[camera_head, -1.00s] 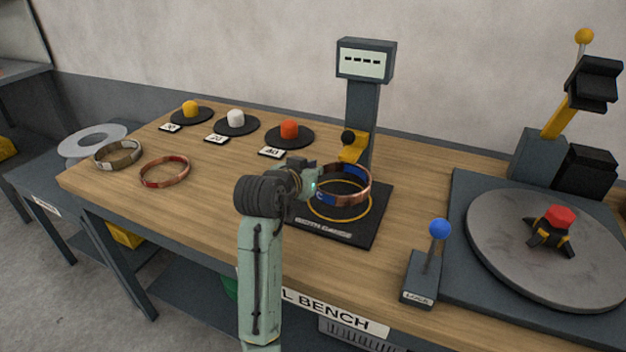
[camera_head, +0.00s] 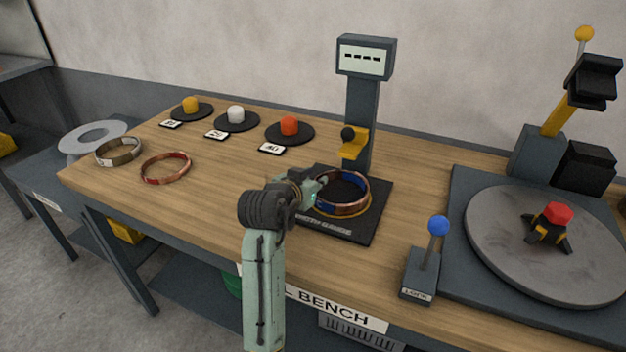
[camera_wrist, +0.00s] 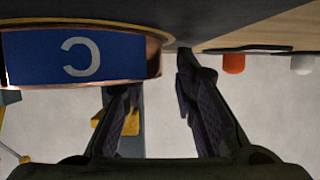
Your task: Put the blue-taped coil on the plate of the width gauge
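The blue-taped coil (camera_head: 343,207) is a copper ring. It lies level at the plate of the width gauge (camera_head: 372,222), over its yellow circle. I cannot tell whether it rests fully on the plate. Its blue tape with a white C (camera_wrist: 80,57) fills the upper left of the wrist view. My gripper (camera_head: 322,183) is at the coil's left side in the head view. In the wrist view my gripper (camera_wrist: 158,72) has its fingers either side of the coil's wall. The left fingertip is hidden behind the coil.
The gauge's column and display (camera_head: 365,60) stand behind the plate. A red-marked coil (camera_head: 166,168) and a pale-taped coil (camera_head: 119,151) lie at left. A blue-knobbed lever (camera_head: 438,228) and a round turntable (camera_head: 500,262) stand at right.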

